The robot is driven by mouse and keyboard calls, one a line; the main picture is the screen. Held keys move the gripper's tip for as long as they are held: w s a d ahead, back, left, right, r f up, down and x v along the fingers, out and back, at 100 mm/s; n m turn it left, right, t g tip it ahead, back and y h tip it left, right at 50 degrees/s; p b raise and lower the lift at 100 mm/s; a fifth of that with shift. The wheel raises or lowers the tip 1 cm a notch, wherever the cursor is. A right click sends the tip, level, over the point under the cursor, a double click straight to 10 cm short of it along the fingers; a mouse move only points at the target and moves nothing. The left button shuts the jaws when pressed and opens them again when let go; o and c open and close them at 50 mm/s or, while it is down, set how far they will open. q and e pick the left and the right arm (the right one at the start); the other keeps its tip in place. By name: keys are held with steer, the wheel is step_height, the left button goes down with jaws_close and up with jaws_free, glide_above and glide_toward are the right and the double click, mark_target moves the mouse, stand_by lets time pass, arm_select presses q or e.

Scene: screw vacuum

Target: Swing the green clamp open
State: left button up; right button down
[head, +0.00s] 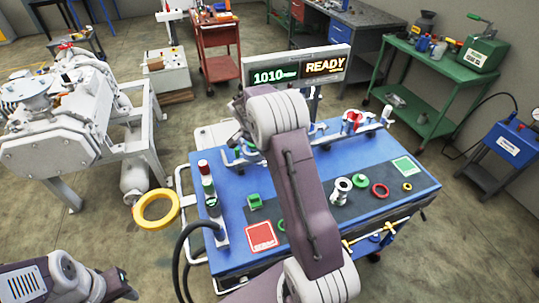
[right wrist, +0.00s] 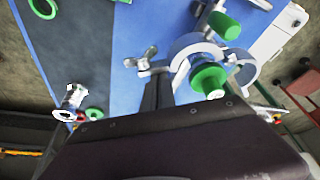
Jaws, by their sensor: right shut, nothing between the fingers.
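In the right wrist view, a pale metal clamp with two curved halves (right wrist: 200,43) stands beside a green round fitting (right wrist: 208,78). The halves look spread apart, but I cannot tell how far. A wing nut (right wrist: 145,62) sits just left of the clamp. My right gripper (right wrist: 159,92) is shut and empty, its dark fingertips just below the wing nut and left of the green fitting; I cannot tell whether they touch. In the head view my right arm covers this gripper and most of the clamp area. My left gripper (head: 122,286) is at the lower left, away from the bench.
A signal tower (head: 208,190) stands at the left edge. A display (head: 297,69) reads READY behind.

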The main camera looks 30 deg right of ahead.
steer(key=shift+s+a+m+g+b, duration=0.2)
steer(key=shift+a+m+b, duration=0.15)
steer(key=shift+a+m, duration=0.25)
steer(key=shift+s+a+m+g+b, duration=0.1)
steer(key=shift+a+m+g+b, duration=0.1)
steer(key=shift+a+m+b, duration=0.4)
steer(key=shift+a, duration=0.2)
